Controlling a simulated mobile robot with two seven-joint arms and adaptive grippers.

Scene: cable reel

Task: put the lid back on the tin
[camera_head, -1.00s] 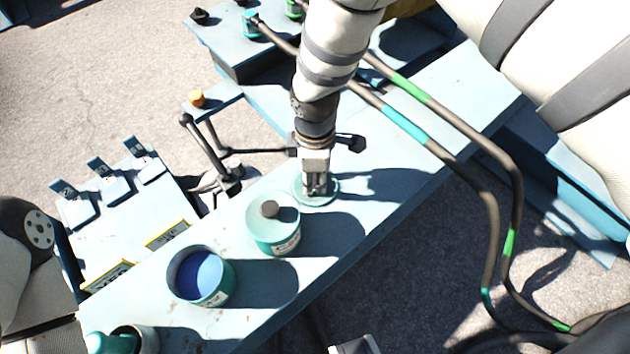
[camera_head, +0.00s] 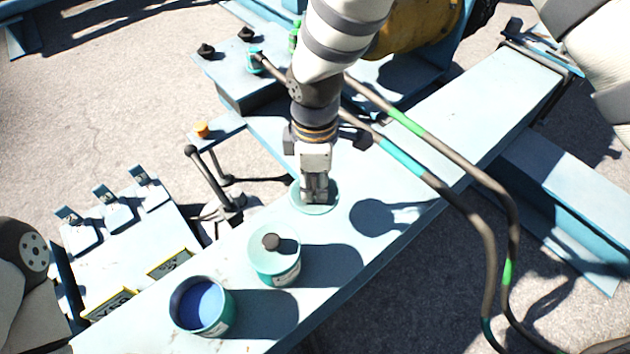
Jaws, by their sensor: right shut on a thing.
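My right gripper (camera_head: 315,194) reaches down from the top and is shut on a pale teal round lid (camera_head: 332,204). The fingers cover the middle of the lid. The lid is held above the light blue beam, and its round shadow lies apart from it to the right. An open teal tin (camera_head: 203,306) with blue inside stands upright on the beam, nearer and to the left. A second teal tin (camera_head: 275,256) with a lid and dark knob on top stands between the open tin and my gripper. My left gripper is not in view.
A lever (camera_head: 207,172) and a panel with several switches (camera_head: 117,213) stand at the left.

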